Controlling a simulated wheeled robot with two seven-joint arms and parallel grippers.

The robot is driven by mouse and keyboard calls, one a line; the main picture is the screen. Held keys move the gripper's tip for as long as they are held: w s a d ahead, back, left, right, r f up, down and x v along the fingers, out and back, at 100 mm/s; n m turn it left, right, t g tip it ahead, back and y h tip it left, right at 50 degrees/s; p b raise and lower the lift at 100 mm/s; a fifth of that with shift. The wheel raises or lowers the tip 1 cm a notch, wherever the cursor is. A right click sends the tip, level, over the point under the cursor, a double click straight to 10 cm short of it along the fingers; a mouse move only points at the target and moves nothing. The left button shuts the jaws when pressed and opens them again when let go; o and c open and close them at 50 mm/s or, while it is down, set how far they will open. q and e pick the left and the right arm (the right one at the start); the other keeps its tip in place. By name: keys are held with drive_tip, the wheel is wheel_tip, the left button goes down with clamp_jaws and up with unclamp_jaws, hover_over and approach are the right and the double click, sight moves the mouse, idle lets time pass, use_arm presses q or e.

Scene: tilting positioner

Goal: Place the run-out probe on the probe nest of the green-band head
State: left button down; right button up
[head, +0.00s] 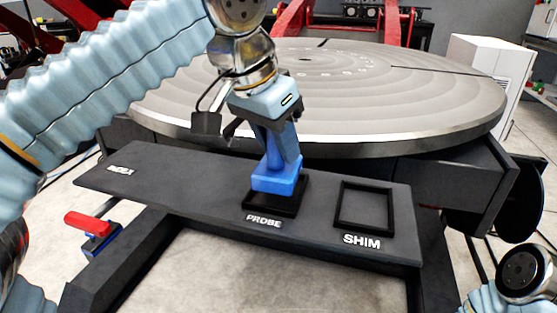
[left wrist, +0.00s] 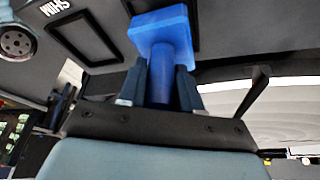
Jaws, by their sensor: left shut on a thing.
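The run-out probe (head: 277,178) is blue, with a square block at its lower end and a narrower stem. My left gripper (head: 274,138) is shut on the stem, with the block pointing down. The block is over the black square frame (head: 272,208) labelled PROBE on the dark shelf. I cannot tell whether it sits in the frame or hovers just above it. In the left wrist view the probe (left wrist: 166,50) stands between the two fingers (left wrist: 160,85). I cannot make out a green band or its probe nest. My right gripper is not in view.
The dark shelf (head: 190,185) also has an empty SHIM frame (head: 365,207) on the right and an INDEX label on the left. A large grey round table (head: 400,100) lies behind it. A red-handled part (head: 88,224) is at the lower left.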

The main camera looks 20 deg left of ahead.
use_arm(q)
drive_tip(key=shift+d+f, duration=0.1)
drive_tip(key=shift+f, duration=1.05)
drive_tip(key=shift+f, duration=0.1)
drive_tip(key=c, duration=0.8)
unclamp_jaws()
drive_tip(key=shift+s+r, duration=0.1)
drive_tip(key=shift+r, duration=0.2)
drive_tip(key=p+v, duration=0.3)
drive_tip(key=v, duration=0.8)
drive_tip(key=shift+s+r, duration=0.1)
drive_tip(key=shift+r, duration=0.2)
